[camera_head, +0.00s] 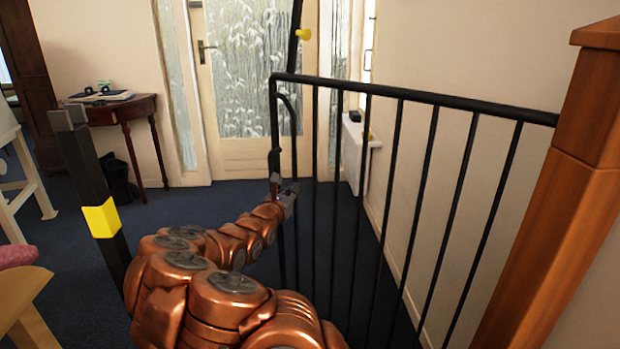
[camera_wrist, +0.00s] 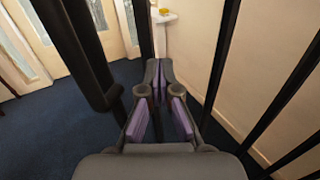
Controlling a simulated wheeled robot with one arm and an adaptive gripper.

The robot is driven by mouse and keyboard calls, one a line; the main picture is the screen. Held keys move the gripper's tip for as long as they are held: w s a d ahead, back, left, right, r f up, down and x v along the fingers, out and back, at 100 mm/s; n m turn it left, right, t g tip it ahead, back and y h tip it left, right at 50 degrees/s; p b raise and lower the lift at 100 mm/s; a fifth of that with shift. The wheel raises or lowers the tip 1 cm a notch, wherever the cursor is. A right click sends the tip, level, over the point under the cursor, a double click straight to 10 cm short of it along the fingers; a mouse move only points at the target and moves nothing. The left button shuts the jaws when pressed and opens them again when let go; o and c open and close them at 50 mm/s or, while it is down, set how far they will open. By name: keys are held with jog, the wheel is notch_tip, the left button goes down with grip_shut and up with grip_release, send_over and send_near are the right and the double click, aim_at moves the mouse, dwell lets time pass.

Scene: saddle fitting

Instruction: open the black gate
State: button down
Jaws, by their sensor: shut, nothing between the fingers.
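The black gate (camera_head: 400,97) has a top rail and several vertical bars, and stands beside a wooden post at the right. A wide gap separates its left end from a black post with a yellow band (camera_head: 100,217), so the gate stands swung away from that post. My gripper (camera_head: 287,196) is at the bars near the gate's left end, with a curved handle-like bar (camera_head: 290,115) above it. In the wrist view the gate bars (camera_wrist: 222,60) run on both sides of my gripper (camera_wrist: 158,72). Its fingertips are together and hold nothing. Contact with a bar cannot be told.
The wooden post (camera_head: 560,220) is at the right. A glazed door (camera_head: 235,155) and a wall lie beyond the gate. A small table (camera_head: 135,108) stands at the back left, with white furniture (camera_head: 30,170) at the left edge. Blue carpet (camera_head: 190,205) is clear beyond the gap.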

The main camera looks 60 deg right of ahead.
jog(key=f+b+x, duration=0.1)
jog(key=x, duration=1.3)
jog(key=shift+w+n+b, duration=0.2)
jog(key=shift+n+b, duration=0.1)
jog(key=shift+b, duration=0.1)
jog(key=shift+f, duration=0.1)
dwell(1.3)
